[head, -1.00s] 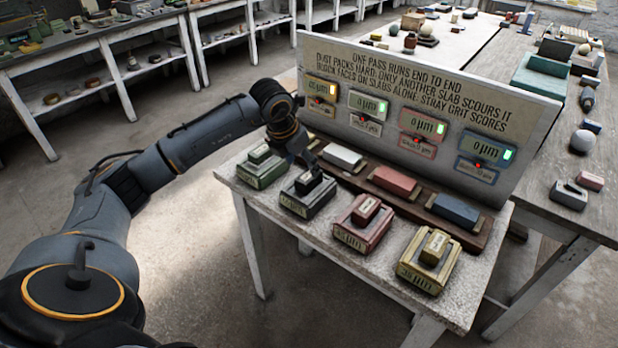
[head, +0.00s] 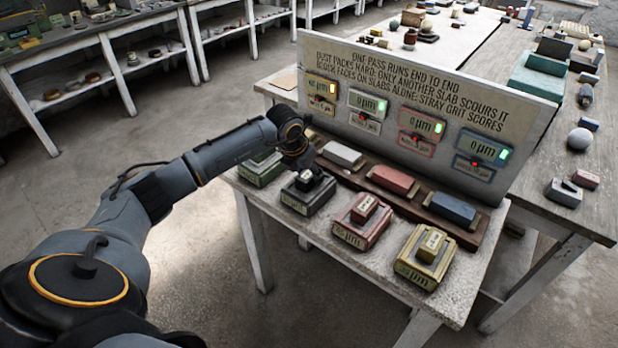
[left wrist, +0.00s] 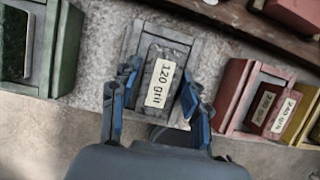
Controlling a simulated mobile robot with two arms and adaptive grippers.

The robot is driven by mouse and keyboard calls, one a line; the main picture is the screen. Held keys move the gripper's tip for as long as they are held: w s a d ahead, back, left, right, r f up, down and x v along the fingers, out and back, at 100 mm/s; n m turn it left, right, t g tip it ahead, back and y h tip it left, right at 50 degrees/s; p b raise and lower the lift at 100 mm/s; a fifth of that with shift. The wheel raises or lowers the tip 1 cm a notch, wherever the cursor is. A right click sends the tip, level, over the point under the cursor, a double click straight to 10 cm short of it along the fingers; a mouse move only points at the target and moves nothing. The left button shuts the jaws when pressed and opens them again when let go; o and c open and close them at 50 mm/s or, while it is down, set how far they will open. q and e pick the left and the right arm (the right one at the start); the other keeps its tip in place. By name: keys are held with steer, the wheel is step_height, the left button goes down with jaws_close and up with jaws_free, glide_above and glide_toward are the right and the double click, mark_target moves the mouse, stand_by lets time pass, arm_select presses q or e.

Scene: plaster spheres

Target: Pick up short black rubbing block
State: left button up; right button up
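The short black rubbing block, labelled "120 grit", shows in the left wrist view (left wrist: 163,82). It sits on a dark grey box (head: 309,199), the second from the left in the front row. My left gripper (left wrist: 158,86) is low over it, one blue-padded finger on each side. The fingers look apart from the block, with a small gap clearest at the left finger. In the head view my left gripper (head: 306,168) partly covers the block. My right gripper is in neither view.
A green box (head: 262,170) stands left of the dark one; a red box (head: 362,222) and a yellow box (head: 420,262) stand right, with blocks on top. Behind is a brown rack (head: 409,207) with white, red and blue slabs, then an upright display panel (head: 420,80).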

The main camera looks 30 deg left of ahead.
arm_select(q)
jaws_close()
steer(key=shift+r, duration=0.15)
steer(key=shift+w+r+b, duration=0.1)
steer(key=shift+r+b, duration=0.4)
steer(key=shift+r, duration=0.1)
steer(key=s+r+b, duration=0.5)
steer(key=s+r, duration=0.6)
steer(key=s, duration=0.3)
steer(key=shift+a+r, duration=0.15)
steer(key=shift+r, duration=0.15)
steer(key=shift+s, duration=0.1)
